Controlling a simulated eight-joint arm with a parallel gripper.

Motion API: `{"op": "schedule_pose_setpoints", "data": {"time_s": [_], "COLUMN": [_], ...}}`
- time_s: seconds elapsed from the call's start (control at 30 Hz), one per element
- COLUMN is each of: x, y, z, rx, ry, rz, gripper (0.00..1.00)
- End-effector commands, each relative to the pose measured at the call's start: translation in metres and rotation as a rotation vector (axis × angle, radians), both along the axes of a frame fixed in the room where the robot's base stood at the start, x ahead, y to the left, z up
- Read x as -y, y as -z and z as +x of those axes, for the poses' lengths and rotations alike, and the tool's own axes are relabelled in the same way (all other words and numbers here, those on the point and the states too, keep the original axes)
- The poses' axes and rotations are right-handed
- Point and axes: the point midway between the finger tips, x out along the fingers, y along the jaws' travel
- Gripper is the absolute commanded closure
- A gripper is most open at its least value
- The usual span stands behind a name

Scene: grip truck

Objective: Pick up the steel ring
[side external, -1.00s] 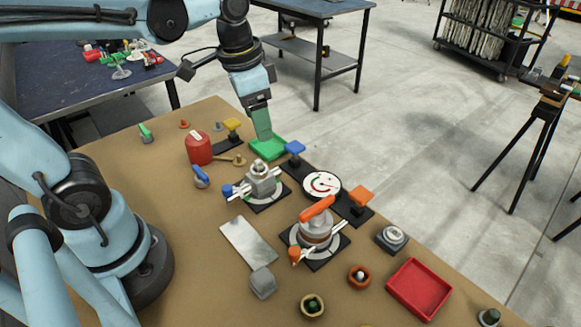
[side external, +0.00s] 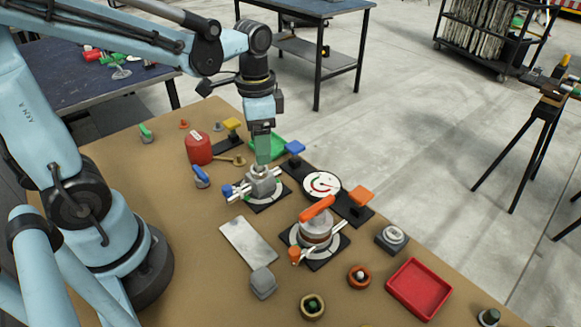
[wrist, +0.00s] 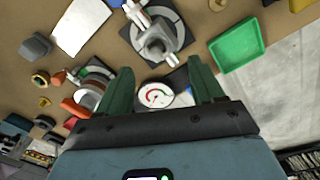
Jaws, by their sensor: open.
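A pale silvery ring (side external: 393,234), which looks like the steel ring, lies on a dark grey block (side external: 384,247) at the right of the brown table. I cannot pick it out with certainty in the wrist view. My gripper (side external: 264,158) points down just above or behind the grey block fixture (side external: 261,181), well to the left of the ring. Contact with the fixture cannot be told. In the wrist view my gripper (wrist: 160,84) shows two green fingers spread apart with nothing between them. The fixture (wrist: 156,42) appears beyond the fingertips.
A white dial (side external: 321,185) and a round fixture with an orange handle (side external: 317,208) stand between gripper and ring. A metal plate (side external: 247,242) lies at the front.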

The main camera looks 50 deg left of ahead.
Motion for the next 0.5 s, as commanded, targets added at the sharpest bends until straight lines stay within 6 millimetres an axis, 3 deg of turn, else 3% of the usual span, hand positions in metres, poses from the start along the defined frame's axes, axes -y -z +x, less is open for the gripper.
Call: {"op": "schedule_pose_setpoints", "data": {"time_s": [0.5], "x": [0.002], "y": [0.047], "z": [-0.003], "rx": [0.001], "ry": [0.0], "rz": [0.0], "gripper": [0.33]}}
